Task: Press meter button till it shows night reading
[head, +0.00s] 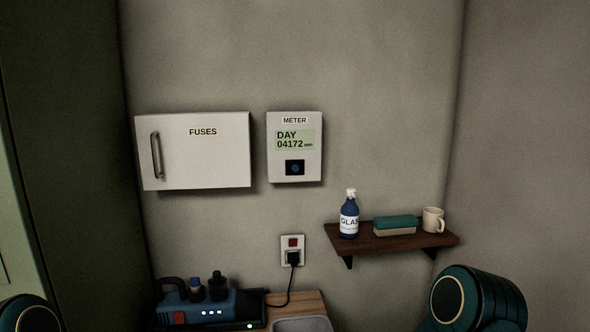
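The meter (294,147) is a white box on the wall, labelled METER. Its greenish display (295,140) reads DAY 04172 with a small unit after it. Below the display is a dark square with a round blue button (295,168). Nothing touches the button. Neither gripper is in the head view. Parts of my own arms show only at the lower left and lower right corners, well away from the meter.
A white FUSES cabinet (194,150) hangs left of the meter. A wall socket (292,250) with a plugged cord is below. A wooden shelf (392,240) at right holds a blue bottle (349,220), a teal-topped block (396,225) and a mug (432,219). The wall before the meter is clear.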

